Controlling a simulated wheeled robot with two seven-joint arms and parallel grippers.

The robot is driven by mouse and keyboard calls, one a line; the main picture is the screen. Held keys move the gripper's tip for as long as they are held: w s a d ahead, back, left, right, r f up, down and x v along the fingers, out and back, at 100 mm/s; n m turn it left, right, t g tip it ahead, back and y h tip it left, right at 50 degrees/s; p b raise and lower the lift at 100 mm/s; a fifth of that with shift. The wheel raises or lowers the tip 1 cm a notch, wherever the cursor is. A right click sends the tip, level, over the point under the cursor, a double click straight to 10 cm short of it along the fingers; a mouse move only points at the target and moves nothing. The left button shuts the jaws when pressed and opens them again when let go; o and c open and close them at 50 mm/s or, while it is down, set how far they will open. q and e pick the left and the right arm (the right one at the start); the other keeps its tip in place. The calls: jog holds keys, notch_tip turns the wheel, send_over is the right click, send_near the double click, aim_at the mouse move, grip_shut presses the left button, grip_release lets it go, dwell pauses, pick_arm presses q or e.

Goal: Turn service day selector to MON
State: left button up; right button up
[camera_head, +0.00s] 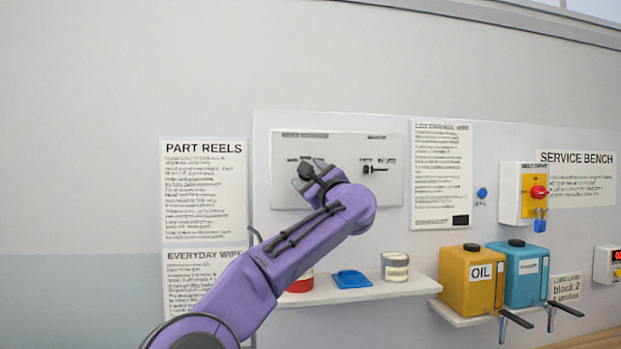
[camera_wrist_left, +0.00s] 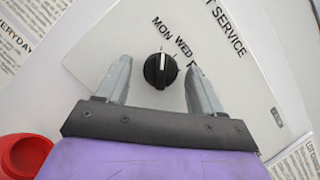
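The service day selector is a round black knob (camera_wrist_left: 159,70) on a white panel (camera_wrist_left: 105,45), with a white pointer line that points up in the left wrist view, toward the MON label (camera_wrist_left: 161,27). The WED label (camera_wrist_left: 183,46) is to the right, and a further label is partly hidden by a finger. My left gripper (camera_wrist_left: 160,85) is open, with one finger on each side of the knob and visible gaps. In the head view my left gripper (camera_head: 312,178) is at the left part of the panel (camera_head: 337,143). My right gripper is not in view.
A second black switch (camera_head: 374,169) is on the panel to the right. Below, a shelf (camera_head: 400,287) holds a blue tray (camera_head: 352,281), a tin (camera_head: 395,267) and a red container (camera_head: 300,284). A yellow oil can (camera_head: 470,280) and a blue can (camera_head: 520,272) stand further right.

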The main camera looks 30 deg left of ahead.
pick_arm(q)
jog(key=b+v, duration=0.7)
jog(key=v, duration=0.3)
jog(key=shift+d, duration=0.2)
jog(key=shift+s, duration=0.15)
